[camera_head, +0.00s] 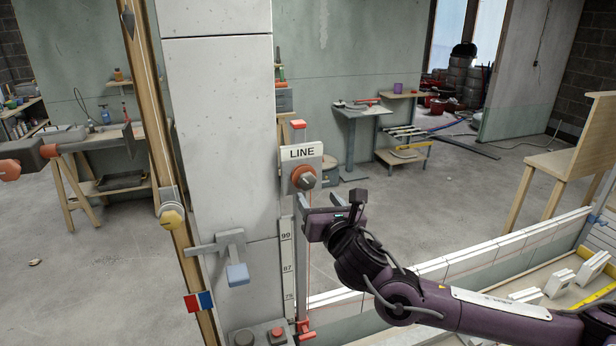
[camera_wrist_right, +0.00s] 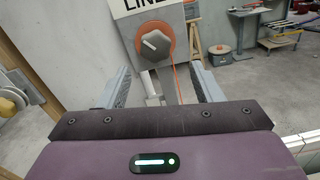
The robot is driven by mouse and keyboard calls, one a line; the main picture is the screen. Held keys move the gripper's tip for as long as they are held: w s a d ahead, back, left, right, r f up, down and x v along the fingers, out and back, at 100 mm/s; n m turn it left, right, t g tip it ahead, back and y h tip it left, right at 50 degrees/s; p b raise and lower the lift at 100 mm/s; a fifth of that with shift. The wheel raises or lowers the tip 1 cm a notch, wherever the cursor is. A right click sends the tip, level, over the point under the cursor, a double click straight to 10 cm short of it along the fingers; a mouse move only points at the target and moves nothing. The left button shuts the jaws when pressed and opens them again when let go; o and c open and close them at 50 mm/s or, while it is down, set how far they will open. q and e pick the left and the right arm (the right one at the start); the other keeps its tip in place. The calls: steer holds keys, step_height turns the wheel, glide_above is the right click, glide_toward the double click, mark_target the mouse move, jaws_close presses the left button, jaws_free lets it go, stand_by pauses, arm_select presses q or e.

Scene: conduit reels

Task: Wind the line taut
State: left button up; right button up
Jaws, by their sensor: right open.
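The line reel is an orange disc with a grey knob (camera_head: 304,178), under a white "LINE" label (camera_head: 302,152) on a grey bracket at the wall pier. In the right wrist view the orange reel (camera_wrist_right: 168,36) and its knob (camera_wrist_right: 154,43) are just beyond the fingers. A thin orange line (camera_wrist_right: 177,80) runs down from the reel's right side. I cannot tell how taut it is. My right gripper (camera_head: 326,201) is open and empty, below and slightly right of the reel. Its two grey fingers also show in the right wrist view (camera_wrist_right: 160,86), apart from the knob.
A wooden post (camera_head: 158,130) with a yellow knob (camera_head: 172,216) stands left of the pier. A grey bracket with a blue block (camera_head: 237,274) juts from the pier. A low white-edged frame (camera_head: 450,262) crosses the right side.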

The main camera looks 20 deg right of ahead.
mark_target(308, 184)
steer(key=shift+n, duration=0.3)
steer(key=w+p, duration=0.1)
steer(key=w, duration=0.1)
steer(key=w+r+p, duration=0.1)
steer(key=w+p, duration=0.1)
steer(key=w, duration=0.1)
steer(key=shift+w+a+r, duration=0.15)
steer(key=shift+w+a, duration=0.1)
steer(key=shift+w, duration=0.05)
steer(key=shift+w+p, duration=0.3)
steer(key=shift+w, duration=0.6)
arm_select(q)
steer(key=r, duration=0.3)
steer(key=shift+w+a+r, duration=0.1)
steer(key=shift+w+r, duration=0.1)
steer(key=shift+r, duration=0.15)
arm_select(e)
steer(key=shift+f, duration=0.2)
steer(key=c, duration=1)
arm_select(q)
steer(key=shift+f, duration=0.15)
